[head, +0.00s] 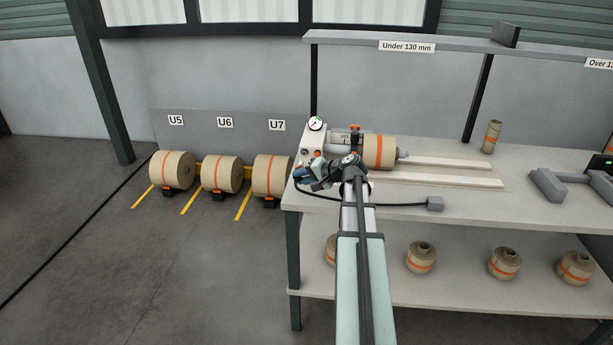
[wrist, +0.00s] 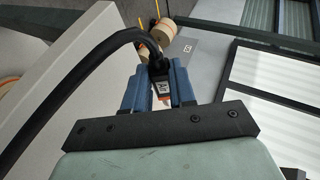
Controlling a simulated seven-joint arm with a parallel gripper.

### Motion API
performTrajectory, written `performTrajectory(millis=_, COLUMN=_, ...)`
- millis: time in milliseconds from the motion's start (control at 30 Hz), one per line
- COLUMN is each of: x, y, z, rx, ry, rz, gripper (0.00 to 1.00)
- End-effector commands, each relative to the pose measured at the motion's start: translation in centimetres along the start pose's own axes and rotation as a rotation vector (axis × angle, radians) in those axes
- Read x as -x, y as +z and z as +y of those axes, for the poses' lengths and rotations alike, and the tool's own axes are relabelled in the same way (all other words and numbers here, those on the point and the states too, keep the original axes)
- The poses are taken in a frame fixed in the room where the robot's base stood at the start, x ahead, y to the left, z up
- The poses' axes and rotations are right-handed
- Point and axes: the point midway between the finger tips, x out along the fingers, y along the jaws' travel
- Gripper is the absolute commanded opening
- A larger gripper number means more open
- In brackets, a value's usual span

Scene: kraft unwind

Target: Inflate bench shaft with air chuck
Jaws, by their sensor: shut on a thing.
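My gripper (head: 301,174) is at the left end of the bench, low in front of the white gauge box. In the wrist view my gripper's blue fingers (wrist: 160,84) are shut on the air chuck (wrist: 161,90), a small dark piece with a pale and orange part. Its black hose (wrist: 92,62) arcs up and left; the hose (head: 395,204) also runs across the bench in the head view. The bench shaft (head: 403,154) lies level behind my arm and carries a kraft roll (head: 380,152) with an orange band. The shaft's left end and any valve are hard to make out.
The white box (head: 313,143) with a round gauge (head: 316,124) stands beside my gripper. Pale rails (head: 455,163) lie right of the roll. Several rolls rest on the floor left and the lower shelf.

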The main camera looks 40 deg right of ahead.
Motion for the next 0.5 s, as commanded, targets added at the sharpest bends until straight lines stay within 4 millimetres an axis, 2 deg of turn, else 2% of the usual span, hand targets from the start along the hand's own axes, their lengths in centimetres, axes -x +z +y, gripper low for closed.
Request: performTrajectory(millis=500, x=-0.7, y=-1.5, z=-0.1, rx=-0.007, ry=-0.006, rz=0.009, gripper=0.00)
